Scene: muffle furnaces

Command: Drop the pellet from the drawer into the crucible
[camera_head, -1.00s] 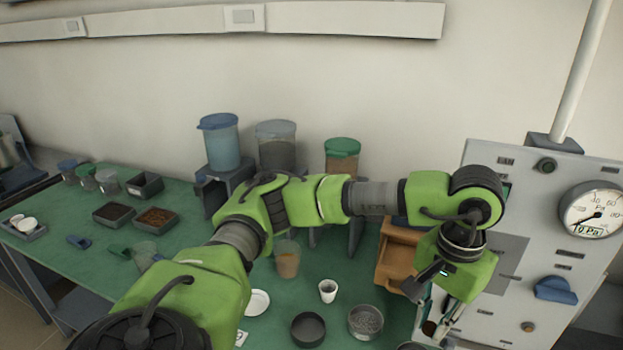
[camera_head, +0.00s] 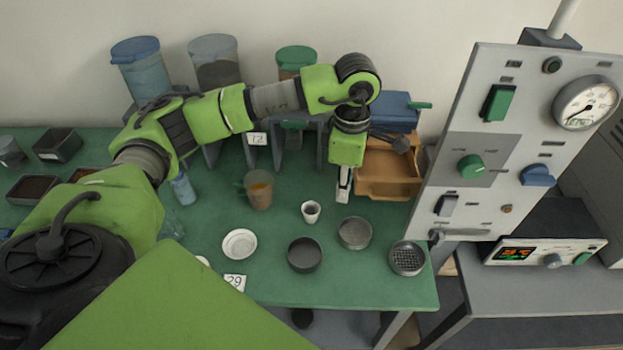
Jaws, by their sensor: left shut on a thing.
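My left gripper (camera_head: 343,190) points down just left of the open orange-brown drawer (camera_head: 388,188), above the green table. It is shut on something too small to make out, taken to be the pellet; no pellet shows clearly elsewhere. A small white cup, which looks like the crucible (camera_head: 311,211), stands upright on the table, below and left of the fingertips and apart from them. My right gripper is not in view.
Near the cup are a white dish (camera_head: 239,244), a dark round dish (camera_head: 304,254), a grey metal bowl (camera_head: 355,233) and a mesh-bottomed dish (camera_head: 407,258). A control panel (camera_head: 475,140) rises at right.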

